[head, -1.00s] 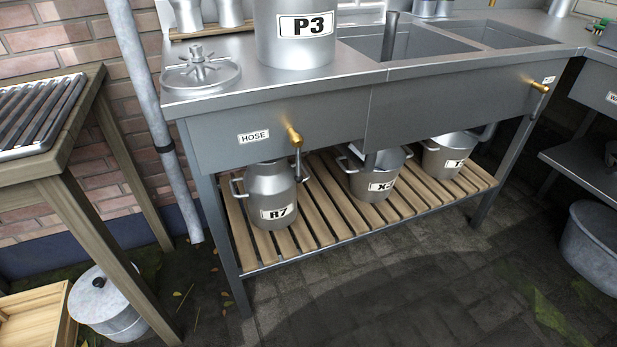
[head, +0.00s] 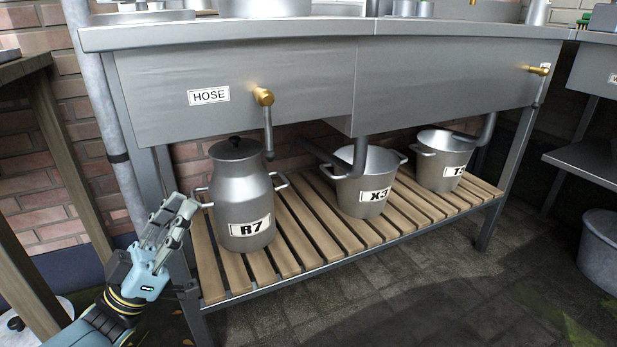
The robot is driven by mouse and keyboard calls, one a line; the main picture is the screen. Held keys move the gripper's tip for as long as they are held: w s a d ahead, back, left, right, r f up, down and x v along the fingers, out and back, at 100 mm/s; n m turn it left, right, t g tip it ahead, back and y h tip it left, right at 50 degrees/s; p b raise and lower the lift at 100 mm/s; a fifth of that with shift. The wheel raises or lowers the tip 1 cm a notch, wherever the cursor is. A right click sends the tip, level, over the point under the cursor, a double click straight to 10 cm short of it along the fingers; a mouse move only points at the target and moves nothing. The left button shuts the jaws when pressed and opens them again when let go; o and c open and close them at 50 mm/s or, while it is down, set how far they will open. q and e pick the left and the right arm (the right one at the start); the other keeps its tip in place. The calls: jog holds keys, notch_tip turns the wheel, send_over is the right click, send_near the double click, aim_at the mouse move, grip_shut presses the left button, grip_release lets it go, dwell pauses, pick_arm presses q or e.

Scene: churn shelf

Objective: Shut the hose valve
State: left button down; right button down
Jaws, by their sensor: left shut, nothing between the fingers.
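The hose valve (head: 264,97) is a brass fitting on the steel sink front, right of the HOSE label (head: 209,96). Its grey lever (head: 268,132) hangs straight down from the brass body. My left gripper (head: 186,208) is at the lower left, beside the left handle of the churn R7 and below and left of the valve. It is shut and empty, clear of the lever. My right gripper is not in view.
The lidded churn R7 (head: 240,200) stands on the slatted shelf (head: 285,245) under the valve. Pots X3 (head: 366,190) and T (head: 444,165) stand to its right. Another brass valve (head: 538,71) is at the far right. Space before the sink front is clear.

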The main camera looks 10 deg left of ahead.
aim_at(266, 119)
pick_arm(q)
jog(key=shift+w, duration=0.1)
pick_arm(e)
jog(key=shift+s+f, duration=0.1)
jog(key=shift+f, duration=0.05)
